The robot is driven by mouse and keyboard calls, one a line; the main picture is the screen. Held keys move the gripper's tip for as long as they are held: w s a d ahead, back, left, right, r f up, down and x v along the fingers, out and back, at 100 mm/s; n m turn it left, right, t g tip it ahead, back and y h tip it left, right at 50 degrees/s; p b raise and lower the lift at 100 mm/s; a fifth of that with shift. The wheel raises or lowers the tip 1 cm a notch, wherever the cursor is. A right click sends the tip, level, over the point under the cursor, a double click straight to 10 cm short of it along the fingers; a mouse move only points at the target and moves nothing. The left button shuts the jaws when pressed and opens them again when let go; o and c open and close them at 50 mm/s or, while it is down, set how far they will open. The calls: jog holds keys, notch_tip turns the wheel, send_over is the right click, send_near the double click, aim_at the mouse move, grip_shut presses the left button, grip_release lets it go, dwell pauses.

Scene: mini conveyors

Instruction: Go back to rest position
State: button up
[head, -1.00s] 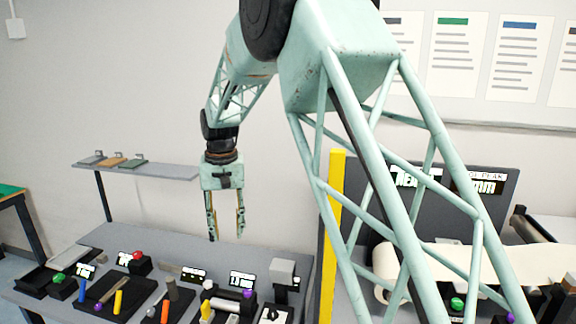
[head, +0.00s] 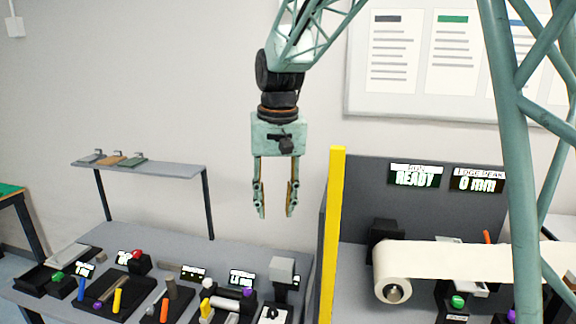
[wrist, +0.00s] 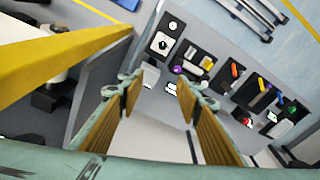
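My gripper (head: 275,200) hangs in the air in the head view, fingers pointing down, in front of the bare wall. It is above the back of the grey bench (head: 200,240) and left of the yellow post (head: 337,230). Its two fingers are apart with nothing between them. In the wrist view my gripper (wrist: 157,85) also shows open and empty, with several bench devices beyond its fingertips.
Several small devices with coloured knobs stand along the bench, such as a black tray (head: 140,297). A small shelf (head: 150,170) stands at the left. A grey panel with displays (head: 430,205) and a white roll (head: 392,285) are right of the post.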

jog(key=s+d+r+t+b, duration=0.1)
jog(key=s+d+r, duration=0.2)
jog(key=s+d, duration=0.6)
jog(key=s+d+r, duration=0.4)
jog(key=s+d, duration=0.3)
jog(key=s, duration=0.3)
jog(key=s+d+f, duration=0.1)
jog(key=s+d, duration=0.1)
jog(key=s, duration=0.5)
jog(key=s+d+f+m+t, duration=0.1)
jog(key=s+d+f, duration=0.1)
jog(key=s, duration=0.6)
jog(key=s+d+f+b, duration=0.1)
jog(key=s+d, duration=0.3)
jog(key=s, duration=0.4)
jog(key=shift+f+m+t, duration=0.3)
jog(key=shift+f, duration=0.35)
